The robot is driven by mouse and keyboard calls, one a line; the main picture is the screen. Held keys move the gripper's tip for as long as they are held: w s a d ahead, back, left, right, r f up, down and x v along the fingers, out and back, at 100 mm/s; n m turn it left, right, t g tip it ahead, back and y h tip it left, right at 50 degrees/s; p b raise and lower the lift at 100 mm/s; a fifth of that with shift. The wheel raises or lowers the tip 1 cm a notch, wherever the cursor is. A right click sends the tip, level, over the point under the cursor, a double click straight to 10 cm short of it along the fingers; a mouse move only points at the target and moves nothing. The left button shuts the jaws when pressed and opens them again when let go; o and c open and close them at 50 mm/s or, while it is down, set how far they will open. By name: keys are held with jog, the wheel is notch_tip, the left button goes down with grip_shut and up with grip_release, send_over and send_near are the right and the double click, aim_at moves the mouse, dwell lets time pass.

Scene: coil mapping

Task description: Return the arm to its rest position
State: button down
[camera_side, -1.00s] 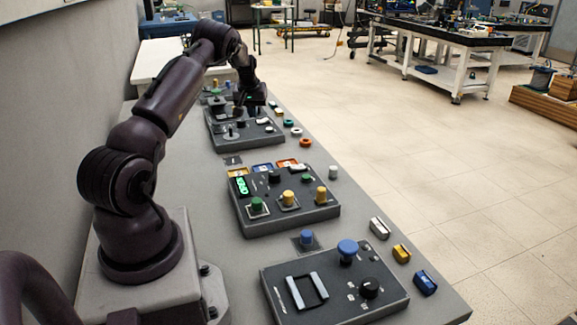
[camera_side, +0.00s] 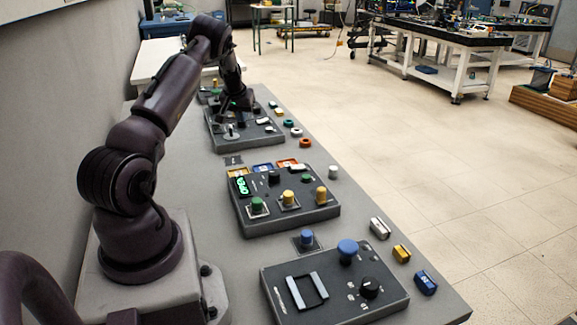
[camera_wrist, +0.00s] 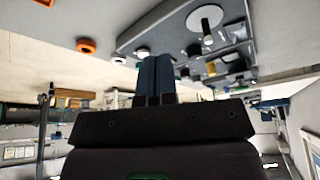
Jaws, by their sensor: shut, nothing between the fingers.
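My gripper (camera_side: 240,106) hangs over the far dark panel (camera_side: 218,141) in the side view, small and dark there. In the wrist view my gripper (camera_wrist: 156,62) shows its two blue-grey fingers side by side, shut with nothing between them. The far panel (camera_wrist: 146,30) shows in the wrist view beyond the fingertips, with a round pale disc (camera_wrist: 205,17) on it. My arm is bent, reaching away from its base toward the far end of the table.
A middle panel (camera_side: 283,218) carries green and yellow knobs; a near panel (camera_side: 330,305) carries a blue knob (camera_side: 347,247) and a black dial (camera_side: 370,288). Orange (camera_side: 305,143) and other small rings and blocks lie along the table's right edge. A wall stands at left; floor is open at right.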

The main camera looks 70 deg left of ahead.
jog(key=s+d+f+g+h, duration=0.1)
jog(key=s+d+f, duration=0.1)
jog(key=s+d, duration=0.1)
jog(key=w+d+r+m+h, duration=0.15)
jog(key=d+r, duration=0.35)
jog(key=d, duration=0.5)
jog(key=w+d+r+m+h, duration=0.1)
jog(key=w+d+r, duration=0.1)
jog(key=d+r, duration=0.5)
jog(key=w+d+r+m+h, duration=0.1)
jog(key=d+r, duration=0.3)
jog(key=d, duration=0.8)
jog(key=s+d+r+m+t, duration=0.1)
jog(key=s+d+r+m, duration=0.1)
jog(key=d, duration=0.5)
jog(key=s+d+r+m+t, duration=0.1)
jog(key=s+d+r+m, duration=0.2)
jog(key=d, duration=0.3)
jog(key=s+d+r+m+t, duration=0.2)
jog(key=s+d+r+m, duration=0.1)
jog(key=d, duration=0.4)
jog(key=shift+s+d, duration=0.35)
jog(key=shift+s, duration=0.4)
jog(key=shift+m+y, duration=0.25)
jog(key=c, duration=0.7)
grip_release()
jog(key=shift+c, duration=0.2)
